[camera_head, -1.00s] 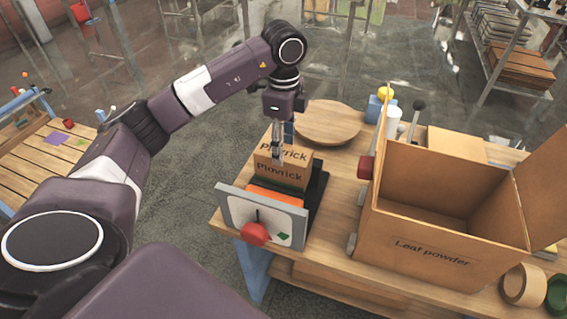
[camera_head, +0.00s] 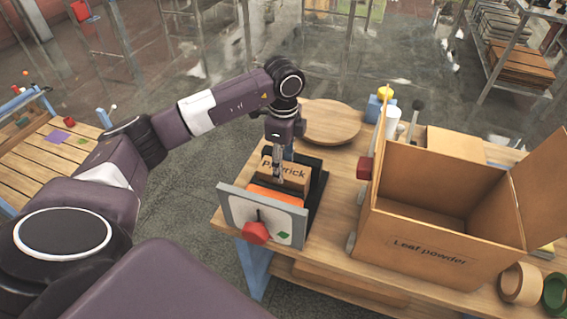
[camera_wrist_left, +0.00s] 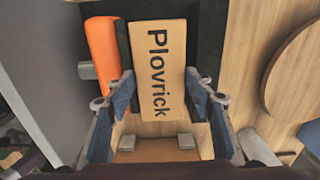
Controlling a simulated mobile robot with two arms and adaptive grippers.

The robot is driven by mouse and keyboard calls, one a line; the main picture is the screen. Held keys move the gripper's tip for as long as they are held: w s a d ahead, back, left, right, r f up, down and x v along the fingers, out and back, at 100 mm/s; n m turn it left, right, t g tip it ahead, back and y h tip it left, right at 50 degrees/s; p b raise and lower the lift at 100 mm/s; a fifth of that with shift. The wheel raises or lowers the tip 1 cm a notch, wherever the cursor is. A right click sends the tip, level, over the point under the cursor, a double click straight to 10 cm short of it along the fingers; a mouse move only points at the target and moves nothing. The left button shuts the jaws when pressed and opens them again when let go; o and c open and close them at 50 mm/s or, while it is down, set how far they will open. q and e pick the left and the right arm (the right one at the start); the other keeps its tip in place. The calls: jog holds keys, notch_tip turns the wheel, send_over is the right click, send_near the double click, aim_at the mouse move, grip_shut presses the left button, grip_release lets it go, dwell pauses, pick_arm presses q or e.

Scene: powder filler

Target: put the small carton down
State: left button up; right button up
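The small carton (camera_head: 297,174), brown and marked "Plovrick", sits low over the black platform (camera_head: 316,190), behind the orange part (camera_head: 275,196) of a device on the table. My left gripper (camera_head: 279,176) reaches down on it from above. In the left wrist view the carton (camera_wrist_left: 158,60) lies between the two blue-padded fingers (camera_wrist_left: 160,88), whose tips meet its sides. The gripper looks shut on it. The carton's underside is hidden, so I cannot tell whether it touches the platform. My right gripper is not in view.
The device's grey front panel (camera_head: 236,207) carries a red knob (camera_head: 256,233). A large open box (camera_head: 400,240) marked "Leaf powder" stands to the right. A round wooden board (camera_head: 330,122) lies behind. Tape rolls (camera_head: 520,284) are at the right front.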

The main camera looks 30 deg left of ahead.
pick_arm(q)
jog(key=o, duration=0.3)
jog(key=shift+r, duration=0.45)
notch_tip(320, 180, up, 11)
jog(key=b, duration=0.1)
jog(key=shift+r+b, duration=0.2)
jog(key=shift+b, duration=0.2)
